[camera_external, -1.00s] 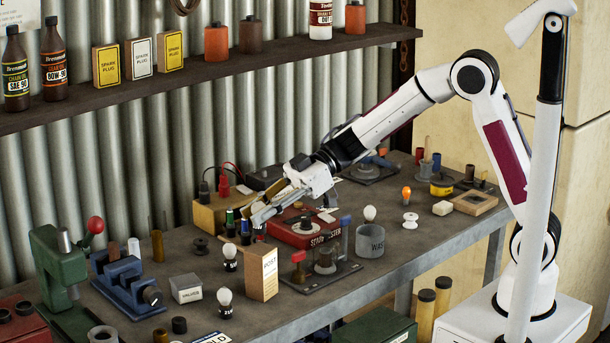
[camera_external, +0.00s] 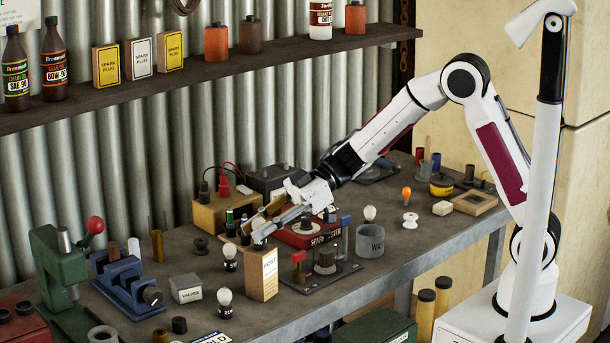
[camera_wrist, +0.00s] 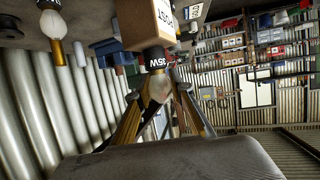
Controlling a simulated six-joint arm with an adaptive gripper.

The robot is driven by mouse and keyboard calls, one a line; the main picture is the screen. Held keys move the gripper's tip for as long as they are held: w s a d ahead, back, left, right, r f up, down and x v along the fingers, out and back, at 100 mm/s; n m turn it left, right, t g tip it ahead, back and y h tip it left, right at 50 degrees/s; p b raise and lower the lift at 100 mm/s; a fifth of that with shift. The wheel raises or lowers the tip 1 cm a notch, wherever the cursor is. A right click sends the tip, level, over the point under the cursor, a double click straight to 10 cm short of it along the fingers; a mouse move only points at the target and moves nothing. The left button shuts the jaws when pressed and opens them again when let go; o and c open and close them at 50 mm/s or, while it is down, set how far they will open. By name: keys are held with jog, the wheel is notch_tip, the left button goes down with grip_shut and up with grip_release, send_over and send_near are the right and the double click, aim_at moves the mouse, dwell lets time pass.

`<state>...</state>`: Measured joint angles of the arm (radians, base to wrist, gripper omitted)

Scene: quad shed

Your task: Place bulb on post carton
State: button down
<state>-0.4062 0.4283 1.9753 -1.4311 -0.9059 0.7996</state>
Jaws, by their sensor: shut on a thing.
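The post carton (camera_external: 263,275) is a tan upright box near the front edge of the bench. It also shows in the wrist view (camera_wrist: 146,22), top centre. My gripper (camera_external: 257,238) is right at the carton's top. In the wrist view its fingers (camera_wrist: 157,108) are shut on a clear bulb (camera_wrist: 157,88) with a black base marked with white writing. The bulb's base points toward the carton and looks very close to its top face; I cannot tell if they touch.
Other bulbs stand left of the carton (camera_external: 230,255) and in front of it (camera_external: 225,300). A red spark tester (camera_external: 300,236) is behind it on the right. A valves box (camera_external: 186,290) and blue vice (camera_external: 125,285) lie left. A grey waste cup (camera_external: 370,241) stands right.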

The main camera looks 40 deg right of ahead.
jog(key=shift+f, duration=0.1)
jog(key=c, duration=1.8)
grip_release()
jog(key=shift+o, duration=0.2)
jog(key=shift+d+r, duration=0.25)
jog(key=v, duration=1.1)
jog(key=shift+d, duration=0.25)
jog(key=shift+s, duration=0.15)
